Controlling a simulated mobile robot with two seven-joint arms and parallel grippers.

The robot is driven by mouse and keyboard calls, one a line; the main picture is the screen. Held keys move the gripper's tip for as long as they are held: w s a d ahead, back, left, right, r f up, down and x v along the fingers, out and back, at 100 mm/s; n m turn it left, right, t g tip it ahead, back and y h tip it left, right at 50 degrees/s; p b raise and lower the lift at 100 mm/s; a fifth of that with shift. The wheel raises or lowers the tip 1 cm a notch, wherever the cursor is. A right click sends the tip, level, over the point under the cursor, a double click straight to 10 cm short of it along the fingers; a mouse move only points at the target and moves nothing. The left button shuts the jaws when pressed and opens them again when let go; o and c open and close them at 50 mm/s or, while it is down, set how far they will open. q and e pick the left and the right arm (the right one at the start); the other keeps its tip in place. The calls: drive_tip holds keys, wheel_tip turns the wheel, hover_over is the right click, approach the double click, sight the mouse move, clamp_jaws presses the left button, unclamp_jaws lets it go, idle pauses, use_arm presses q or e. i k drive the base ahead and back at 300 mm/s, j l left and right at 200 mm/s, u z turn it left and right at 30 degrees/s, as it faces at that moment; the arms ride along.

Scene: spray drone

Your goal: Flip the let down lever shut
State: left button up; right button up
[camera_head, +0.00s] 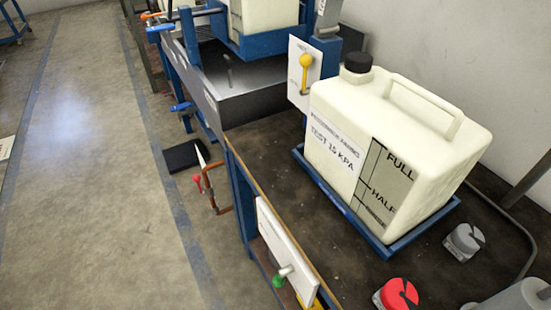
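I cannot read a label that marks the let down lever. A yellow-knobbed lever (305,64) is mounted on a white panel behind the white jug, with its knob at the top. A green-knobbed lever (282,276) sticks out from a white panel (284,250) on the bench's front side. A red-handled valve (198,182) sits on copper-coloured pipe beside the bench. Blue levers (180,107) and an orange lever (150,16) show further back. Neither of my grippers is in view.
A white jug (335,158) with a black cap stands in a blue tray (375,244) on the dark bench (275,170). A red round knob (397,295) and a grey one (464,240) sit at the lower right. The floor at left is mostly clear; a black mat (184,157) lies there.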

sight(278, 280)
drive_tip(key=j+z, duration=0.4)
drive_tip(key=l+u, duration=0.4)
drive_tip(key=k+j+u, duration=0.15)
drive_tip(key=u, duration=0.25)
drive_tip(key=k+j+u, duration=0.25)
drive_tip(key=u, duration=0.15)
drive_tip(key=k, duration=0.1)
